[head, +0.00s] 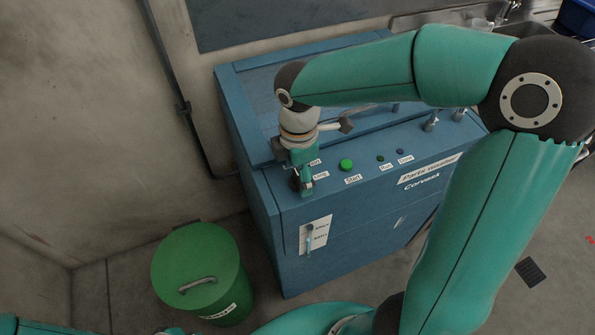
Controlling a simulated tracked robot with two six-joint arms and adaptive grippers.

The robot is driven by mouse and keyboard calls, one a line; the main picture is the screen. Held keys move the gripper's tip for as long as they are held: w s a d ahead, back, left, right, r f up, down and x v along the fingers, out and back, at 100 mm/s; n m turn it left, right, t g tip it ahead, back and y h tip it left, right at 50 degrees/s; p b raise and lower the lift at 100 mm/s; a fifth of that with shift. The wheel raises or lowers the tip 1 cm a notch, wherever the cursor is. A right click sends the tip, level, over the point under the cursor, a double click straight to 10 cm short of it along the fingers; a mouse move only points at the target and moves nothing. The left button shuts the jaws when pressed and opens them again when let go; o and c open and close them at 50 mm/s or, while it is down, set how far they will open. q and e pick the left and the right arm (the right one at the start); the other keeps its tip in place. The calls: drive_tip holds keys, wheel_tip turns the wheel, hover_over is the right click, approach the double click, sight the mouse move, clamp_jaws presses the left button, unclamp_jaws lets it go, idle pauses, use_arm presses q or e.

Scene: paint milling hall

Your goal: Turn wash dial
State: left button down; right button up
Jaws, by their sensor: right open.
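The wash dial is a small dark knob (295,183) at the left end of the control panel on the blue parts washer (340,258). It is mostly hidden by my right gripper (303,183), which points down over it. That gripper is open, its fingers at or around the dial; I cannot tell whether they touch it. The dial's setting cannot be read, and its labels are partly covered. To its right on the panel are a green start button (346,165) and small indicator lamps (380,158).
A green lidded bin (198,268) stands on the floor left of the washer. A white label plate with a small handle (315,236) is on the washer's front. A sink (440,20) and a blue crate (577,18) are at the back right. A wall rises at left.

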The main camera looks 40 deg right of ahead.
sight(298, 175)
wheel_tip(298, 175, up, 12)
idle(0.6)
drive_tip(key=shift+f, duration=0.1)
idle(0.4)
